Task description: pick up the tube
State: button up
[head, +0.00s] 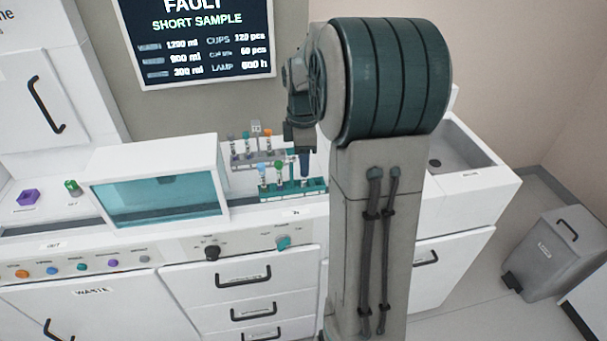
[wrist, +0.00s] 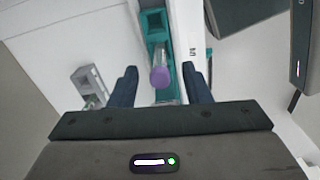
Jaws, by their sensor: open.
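A purple-capped tube (wrist: 160,76) shows in the wrist view, standing in the teal rack (wrist: 153,24). My gripper (wrist: 159,68) is open, with one dark blue finger on each side of the purple cap. Gaps show between the cap and both fingers, and nothing is held. In the head view my gripper (head: 304,165) points down over the right part of the teal rack (head: 318,184). I cannot make out the purple-capped tube there. My arm hides part of that area.
A blue-capped tube (head: 262,170) and a green-capped tube (head: 279,166) stand left of my gripper. A grey rack (head: 258,160) with several tubes is behind. A white machine with a teal window (head: 160,190) stands to the left, and a sink basin (head: 455,145) to the right.

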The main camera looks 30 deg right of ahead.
jog(key=shift+f, duration=0.65)
jog(key=c, duration=0.8)
jog(key=shift+c, duration=0.2)
jog(key=shift+r, duration=0.15)
jog(key=shift+r, duration=0.3)
jog(key=r, duration=0.3)
jog(key=shift+s+d+r, duration=0.1)
jog(key=shift+s+r, duration=0.1)
jog(key=shift+r, duration=0.1)
jog(key=s+d+r+b, duration=0.1)
jog(key=s+d+r, duration=0.4)
jog(key=s, duration=0.4)
jog(key=shift+s+d+r+b, duration=0.3)
jog(key=shift+s+r, duration=0.1)
jog(key=shift+r, duration=0.35)
